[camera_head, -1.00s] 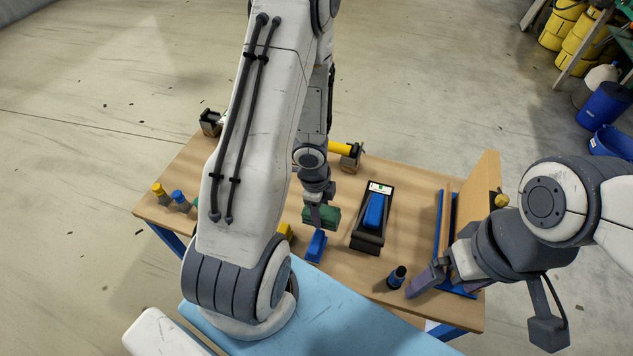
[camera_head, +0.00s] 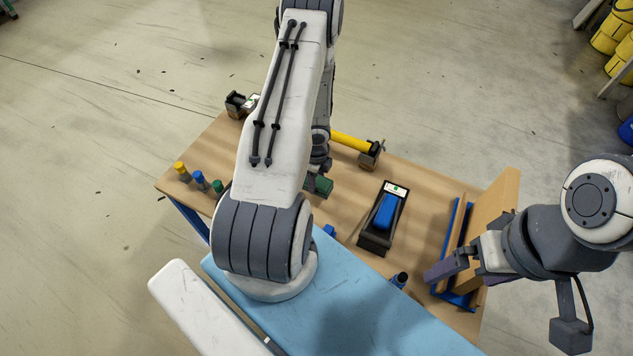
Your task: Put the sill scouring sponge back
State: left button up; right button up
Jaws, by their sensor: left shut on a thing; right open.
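A green block (camera_head: 324,186), which looks like the scouring sponge, shows beside my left arm above the table's middle. My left gripper (camera_head: 320,170) is at its far side and shut on it; the fingers are mostly hidden by my arm. A blue block (camera_head: 385,213) lies in a black tray (camera_head: 371,245) with a white label, right of the sponge. Another blue piece (camera_head: 330,230) shows only in part past my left arm. My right gripper (camera_head: 462,275) is open and empty, beside the blue rack at the table's right end.
The wooden table (camera_head: 420,205) has a blue rack (camera_head: 459,302) with upright boards at its right. A dark bottle (camera_head: 400,280) stands near the front edge. A yellow cylinder (camera_head: 350,142) lies at the back. Several capped bottles (camera_head: 199,181) stand at the left. Bare tabletop surrounds the tray.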

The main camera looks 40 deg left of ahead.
aim_at(317, 188)
pick_arm(q)
jog(key=shift+f+b, duration=2.3)
jog(key=o, duration=1.2)
jog(key=shift+r, duration=0.1)
jog(key=shift+r, duration=0.1)
notch_tip(317, 188, up, 12)
jog(key=p, duration=1.2)
notch_tip(317, 188, down, 12)
jog(key=b, duration=1.1)
jog(key=shift+b, duration=0.35)
